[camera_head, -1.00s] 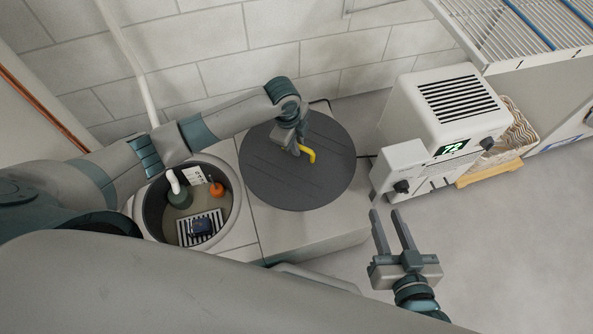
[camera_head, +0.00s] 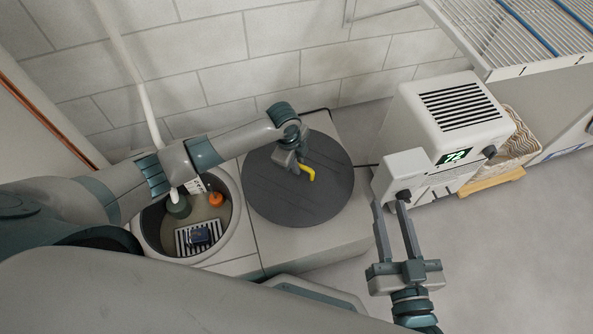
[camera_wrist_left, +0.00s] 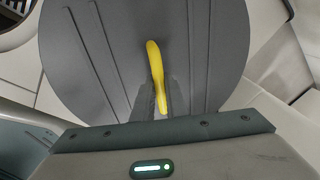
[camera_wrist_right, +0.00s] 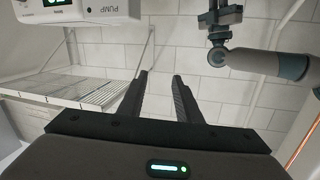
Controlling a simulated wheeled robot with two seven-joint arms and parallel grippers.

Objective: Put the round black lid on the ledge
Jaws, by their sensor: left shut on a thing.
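The round black lid (camera_head: 275,205) with a yellow handle (camera_head: 309,173) is over the pale ledge (camera_head: 330,245), right of the open round pit. I cannot tell whether it touches the ledge. My left gripper (camera_head: 299,168) is at the lid's middle, shut on the yellow handle. In the left wrist view the lid (camera_wrist_left: 95,75) fills the upper middle, with the handle (camera_wrist_left: 155,65) between the fingers of the left gripper (camera_wrist_left: 161,95). My right gripper (camera_head: 390,203) is open and empty in front of the white dehumidifier; it also shows in the right wrist view (camera_wrist_right: 160,80).
The open pit (camera_head: 225,240) holds a pump with a white pipe, an orange float (camera_head: 215,199) and a striped grate with a dark block. The white dehumidifier (camera_head: 440,115) stands right of the lid. A wire shelf (camera_head: 520,35) and a wicker basket (camera_head: 515,140) are farther right. A block wall is behind.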

